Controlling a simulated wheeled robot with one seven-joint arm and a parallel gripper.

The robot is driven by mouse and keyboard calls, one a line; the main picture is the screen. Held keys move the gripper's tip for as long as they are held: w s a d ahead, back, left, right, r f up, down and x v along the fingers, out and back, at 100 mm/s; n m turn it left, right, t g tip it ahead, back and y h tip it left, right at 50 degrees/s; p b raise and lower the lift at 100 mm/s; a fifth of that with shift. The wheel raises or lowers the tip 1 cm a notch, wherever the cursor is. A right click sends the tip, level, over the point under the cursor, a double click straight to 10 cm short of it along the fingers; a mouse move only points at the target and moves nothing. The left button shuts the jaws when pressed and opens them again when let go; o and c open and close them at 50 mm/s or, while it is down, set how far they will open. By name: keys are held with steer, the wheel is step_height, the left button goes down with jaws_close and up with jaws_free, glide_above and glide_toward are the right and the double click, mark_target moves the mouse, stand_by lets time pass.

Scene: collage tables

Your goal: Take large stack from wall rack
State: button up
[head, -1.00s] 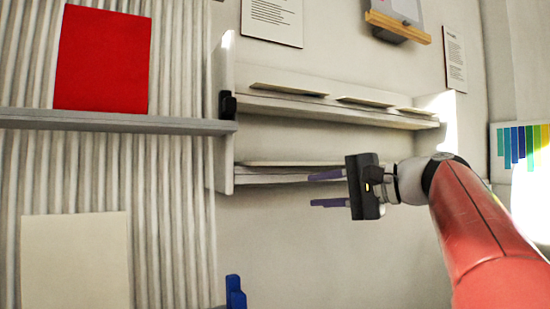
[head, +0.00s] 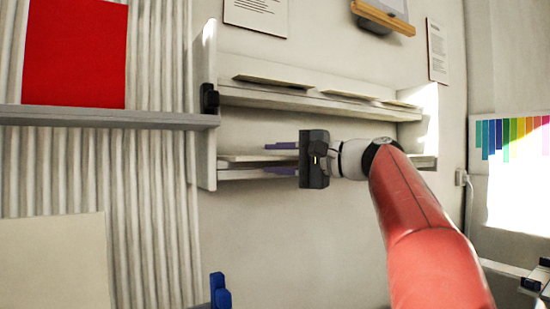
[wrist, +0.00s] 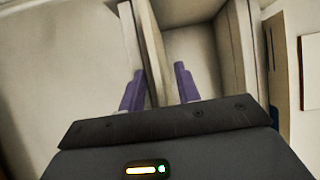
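The wall rack (head: 207,105) has two shelves. A pale, flat large stack (head: 245,158) lies on its lower shelf (head: 238,174). My gripper (head: 267,158) is open at the front of this shelf, with one purple finger above the stack's level and the other lower, near the shelf board. In the wrist view, turned sideways, the fingers of my gripper (wrist: 158,80) stand apart on either side of the stack's pale edge (wrist: 152,50). I cannot tell whether either finger touches it. My gripper and arm hide the right part of the stack in the head view.
Three thin pale stacks lie on the upper shelf (head: 310,98), above my gripper. A grey ledge (head: 100,117) with a red panel (head: 75,50) is at left. A blue object (head: 220,290) stands below. The wall under the rack looks clear.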

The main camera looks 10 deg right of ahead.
jaws_close()
steer(key=shift+s+r, duration=0.1)
stand_by(0.3)
